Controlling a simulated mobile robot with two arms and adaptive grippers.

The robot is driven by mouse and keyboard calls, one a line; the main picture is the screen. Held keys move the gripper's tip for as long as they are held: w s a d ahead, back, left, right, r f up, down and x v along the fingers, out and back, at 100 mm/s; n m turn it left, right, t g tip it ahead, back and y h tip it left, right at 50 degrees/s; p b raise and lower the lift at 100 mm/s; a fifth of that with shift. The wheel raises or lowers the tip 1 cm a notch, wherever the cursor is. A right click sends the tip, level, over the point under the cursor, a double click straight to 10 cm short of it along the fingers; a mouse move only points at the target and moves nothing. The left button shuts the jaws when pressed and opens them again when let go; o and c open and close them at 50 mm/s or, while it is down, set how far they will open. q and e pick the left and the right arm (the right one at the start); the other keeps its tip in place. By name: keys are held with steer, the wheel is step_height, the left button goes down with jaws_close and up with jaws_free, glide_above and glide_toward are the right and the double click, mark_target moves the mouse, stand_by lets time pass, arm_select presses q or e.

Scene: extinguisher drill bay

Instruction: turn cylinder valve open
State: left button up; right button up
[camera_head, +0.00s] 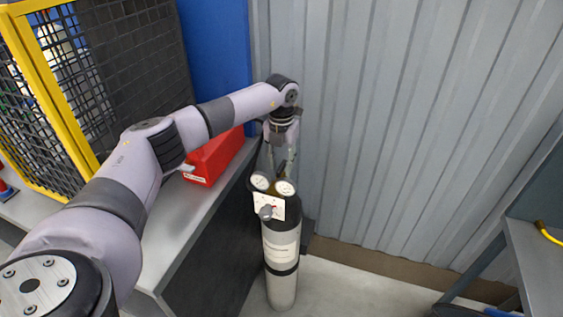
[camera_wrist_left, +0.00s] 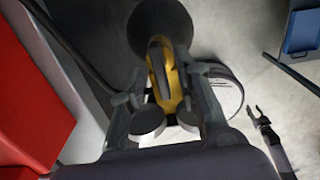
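A cylinder (camera_head: 282,248) stands upright on the floor, with a pale body, dark shoulder and dark band. Two round gauges (camera_head: 284,187) and a white panel with a grey knob (camera_head: 266,212) sit at its top. My left gripper (camera_head: 281,170) points down just above and behind the gauges. In the left wrist view, its fingers (camera_wrist_left: 168,100) are apart, with a yellow part and dark handle (camera_wrist_left: 165,72) between or just beyond them. I cannot tell whether they touch it. A small dark pronged part (camera_wrist_left: 258,118) at right may be my right gripper; the head view does not show that gripper.
A red box (camera_head: 215,157) sits on the grey bench (camera_head: 170,232) left of the cylinder, beneath my left arm. A corrugated wall (camera_head: 400,110) is close behind. A shelf (camera_head: 535,262) is at right; floor between is partly clear.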

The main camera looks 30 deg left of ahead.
mark_target(282, 165)
arm_select(q)
step_height(282, 165, up, 12)
stand_by(0.6)
stand_by(0.4)
